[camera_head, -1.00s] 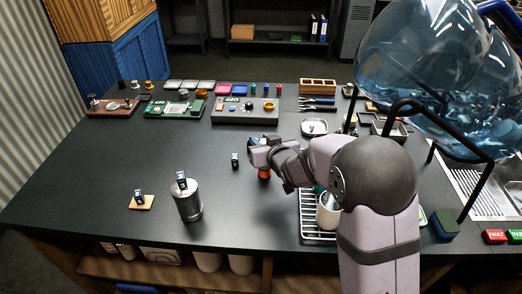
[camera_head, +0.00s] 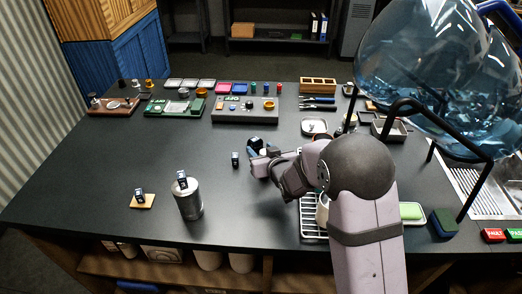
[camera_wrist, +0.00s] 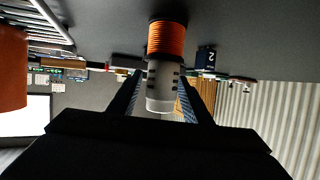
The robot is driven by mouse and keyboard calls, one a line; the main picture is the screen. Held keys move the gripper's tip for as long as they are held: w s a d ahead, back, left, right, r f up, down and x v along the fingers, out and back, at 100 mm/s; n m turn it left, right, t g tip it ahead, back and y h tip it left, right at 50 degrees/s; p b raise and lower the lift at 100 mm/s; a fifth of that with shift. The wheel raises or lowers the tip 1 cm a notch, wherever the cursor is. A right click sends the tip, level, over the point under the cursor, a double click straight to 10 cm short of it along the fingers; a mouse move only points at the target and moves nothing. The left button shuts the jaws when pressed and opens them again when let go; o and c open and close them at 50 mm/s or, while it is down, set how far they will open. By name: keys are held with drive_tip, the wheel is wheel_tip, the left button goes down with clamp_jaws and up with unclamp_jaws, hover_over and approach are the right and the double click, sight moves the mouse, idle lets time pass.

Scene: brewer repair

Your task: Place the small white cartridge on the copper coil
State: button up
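The copper coil (camera_wrist: 167,38) is an orange ribbed cylinder upright on the black table, with a dark end at the table; the wrist view looks upside down. The small white cartridge (camera_wrist: 160,95) is in line with the coil's free end. It appears to meet the coil, but I cannot tell whether it rests fully on it. In the head view my gripper (camera_head: 256,157) is over the table's middle and hides the coil and most of the cartridge.
A small dark block labelled 2 (camera_wrist: 206,58) stands close beside the coil. A metal canister (camera_head: 188,203) with a tag on top stands to the front left. A wire rack (camera_head: 311,222) and the big blue glass vessel (camera_head: 420,65) are to the right. The table's left middle is clear.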

drive_tip(key=shift+r, duration=0.1)
drive_tip(key=shift+r, duration=0.15)
drive_tip(key=shift+s+d+r, duration=0.1)
drive_tip(key=shift+s+d, duration=0.15)
drive_tip(key=shift+s, duration=0.3)
drive_tip(key=b+v, duration=0.2)
drive_tip(key=v, duration=0.8)
drive_tip(key=shift+s+r+b, duration=0.25)
drive_tip(key=shift+s+b, duration=0.05)
drive_tip(key=shift+b, duration=0.1)
drive_tip(key=shift+d, duration=0.1)
